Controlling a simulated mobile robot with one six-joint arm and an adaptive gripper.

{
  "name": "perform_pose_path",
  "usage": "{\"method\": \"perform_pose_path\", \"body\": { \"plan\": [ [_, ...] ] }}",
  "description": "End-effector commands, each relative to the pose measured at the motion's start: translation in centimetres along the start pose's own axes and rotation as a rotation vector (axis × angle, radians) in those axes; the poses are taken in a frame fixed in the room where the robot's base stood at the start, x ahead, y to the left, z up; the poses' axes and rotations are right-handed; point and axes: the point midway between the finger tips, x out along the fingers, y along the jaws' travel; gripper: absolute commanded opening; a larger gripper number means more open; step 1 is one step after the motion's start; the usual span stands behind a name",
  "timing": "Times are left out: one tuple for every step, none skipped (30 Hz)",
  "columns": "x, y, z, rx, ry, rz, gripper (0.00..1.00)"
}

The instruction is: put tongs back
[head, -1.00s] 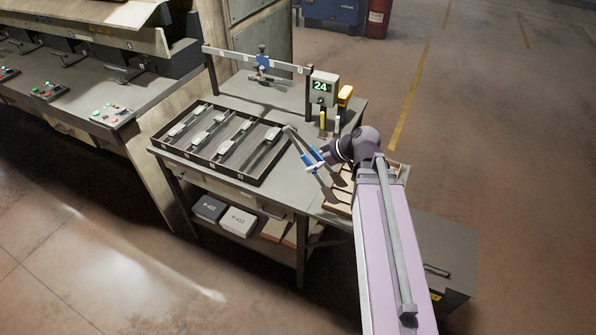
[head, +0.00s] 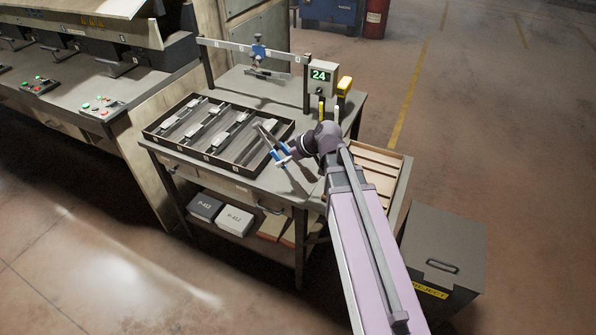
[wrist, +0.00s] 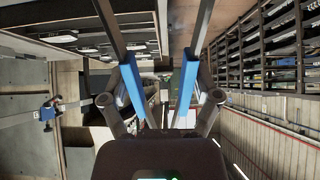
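My gripper (head: 283,156) is shut on the tongs, with its fingers against their blue grips. In the wrist view the tongs (wrist: 200,30) show as two grey metal arms that spread apart away from the gripper (wrist: 158,92). In the head view the tongs (head: 267,136) are held above the bench, over the right end of the dark tray (head: 193,153). That tray has several metal parts lying in its slots. Whether the tong tips touch anything is hard to tell.
A rail (head: 225,46) with a blue fixture (head: 259,50) crosses the bench's back. A box reading 24 (head: 320,75) and yellow items (head: 344,86) stand right of it. A slatted wooden tray (head: 378,165) and a reject bin (head: 445,250) lie right of my arm.

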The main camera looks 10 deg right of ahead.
Motion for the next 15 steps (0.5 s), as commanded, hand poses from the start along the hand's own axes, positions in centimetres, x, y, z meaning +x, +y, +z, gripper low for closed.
{"method": "perform_pose_path", "body": {
  "plan": [
    [1.01, 0.05, 0.08, -0.001, 0.001, -0.001, 0.76],
    [1.26, 0.02, -0.01, -0.001, 0.001, -0.001, 0.76],
    [1.51, -0.02, -0.10, -0.001, 0.001, -0.001, 0.76],
    [1.64, -0.04, -0.16, 0.000, 0.001, -0.001, 0.76],
    [1.73, -0.05, -0.20, 0.000, 0.001, -0.001, 0.76],
    [1.79, -0.06, -0.26, 0.001, 0.001, 0.000, 0.76],
    [1.80, -0.07, -0.28, 0.001, 0.001, 0.000, 0.76],
    [1.79, -0.08, -0.31, 0.001, 0.001, 0.000, 0.76],
    [1.77, -0.09, -0.33, 0.001, 0.001, 0.000, 0.76],
    [1.75, -0.09, -0.34, 0.001, 0.001, 0.000, 0.76],
    [1.74, -0.10, -0.34, 0.001, 0.001, 0.000, 0.76],
    [1.74, -0.10, -0.35, 0.001, 0.001, 0.000, 0.76],
    [1.74, -0.11, -0.35, 0.001, 0.002, 0.000, 0.76],
    [1.74, -0.11, -0.35, 0.001, 0.001, 0.000, 0.76],
    [1.74, -0.11, -0.35, 0.000, 0.002, 0.000, 0.76]
  ]
}}
